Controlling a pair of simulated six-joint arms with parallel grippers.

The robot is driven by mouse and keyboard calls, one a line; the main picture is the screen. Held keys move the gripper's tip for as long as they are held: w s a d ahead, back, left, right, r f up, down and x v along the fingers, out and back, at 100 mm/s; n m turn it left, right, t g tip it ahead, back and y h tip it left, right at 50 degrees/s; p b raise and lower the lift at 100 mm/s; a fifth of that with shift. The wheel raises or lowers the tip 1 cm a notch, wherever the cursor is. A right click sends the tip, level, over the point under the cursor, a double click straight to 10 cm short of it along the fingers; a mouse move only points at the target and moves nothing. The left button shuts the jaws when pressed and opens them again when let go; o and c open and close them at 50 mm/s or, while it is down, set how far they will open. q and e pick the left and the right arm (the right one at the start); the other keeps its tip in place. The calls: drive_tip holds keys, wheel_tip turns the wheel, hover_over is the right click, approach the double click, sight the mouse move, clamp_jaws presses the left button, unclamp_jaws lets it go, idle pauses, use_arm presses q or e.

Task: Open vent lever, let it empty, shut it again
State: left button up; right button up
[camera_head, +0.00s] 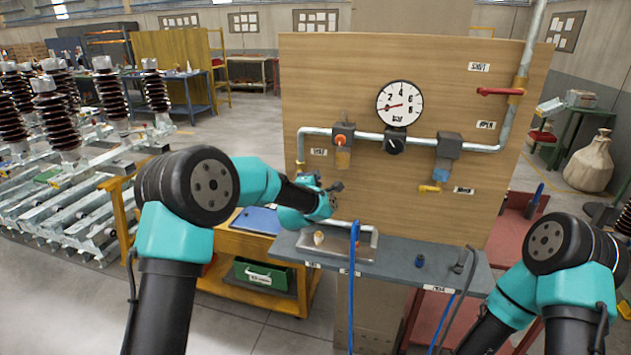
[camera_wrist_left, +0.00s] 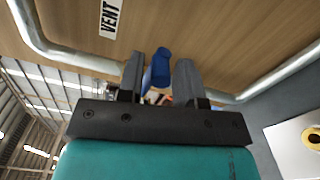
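The vent lever is a blue handle (camera_wrist_left: 158,68) in the left wrist view, by the wooden panel's VENT label (camera_wrist_left: 111,17). It stands between the fingers of my left gripper (camera_wrist_left: 160,82), which are apart on either side of it. The left finger looks close to the handle; contact cannot be told. In the head view my left gripper (camera_head: 334,193) is at the panel's lower left and hides the lever. The round gauge (camera_head: 400,103) has a red needle pointing left, near the low end. My right arm is at the lower right; its gripper is out of view.
A red lever (camera_head: 492,91) lies level between the SHUT and OPEN labels. A yellow lever (camera_head: 430,188) sits under a blue-bodied unit. The grey shelf (camera_head: 395,262) below carries a metal tray (camera_head: 350,262) and small fittings. Blue hoses hang at its front.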

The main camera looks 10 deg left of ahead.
use_arm(q)
drive_tip(key=shift+o, duration=0.8)
drive_tip(key=shift+r, duration=0.1)
drive_tip(key=shift+d, duration=0.1)
drive_tip(key=shift+s, duration=0.1)
drive_tip(key=shift+s, duration=0.2)
drive_tip(key=s+a, duration=0.2)
drive_tip(key=s, duration=1.4)
drive_tip(key=shift+s+a, duration=0.15)
drive_tip(key=shift+s, duration=0.2)
